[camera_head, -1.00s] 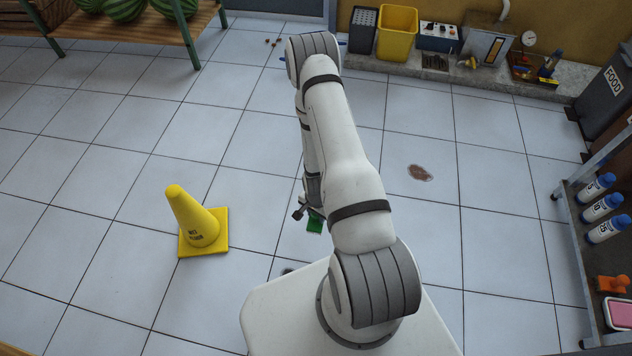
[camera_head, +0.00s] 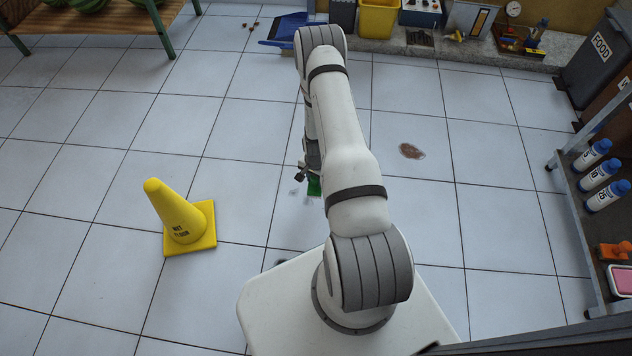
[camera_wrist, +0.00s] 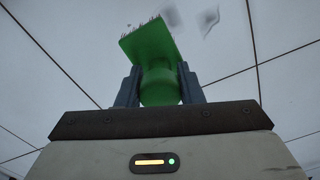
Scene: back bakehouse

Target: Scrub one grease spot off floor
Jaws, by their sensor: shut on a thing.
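My gripper (camera_wrist: 160,88) is shut on a green brush (camera_wrist: 150,42), its flat head and dark bristles turned up in the wrist view. In the head view, the brush (camera_head: 314,187) shows only in part, low beside my arm, which hides the rest. I cannot tell whether the bristles touch the floor. A brown grease spot (camera_head: 411,151) lies on the pale tiles right of my arm, well apart from the brush. Small grey marks (camera_head: 296,191) lie on the floor just left of the brush; grey patches (camera_wrist: 208,20) also show beyond it in the wrist view.
A yellow wet-floor cone (camera_head: 180,217) stands at left. A blue dustpan (camera_head: 284,30) lies at the back, with dark crumbs (camera_head: 252,25) nearby. A shelf with blue-capped bottles (camera_head: 599,174) borders the right. A yellow bin (camera_head: 380,18) stands at the back wall. Tiles around the brown spot are clear.

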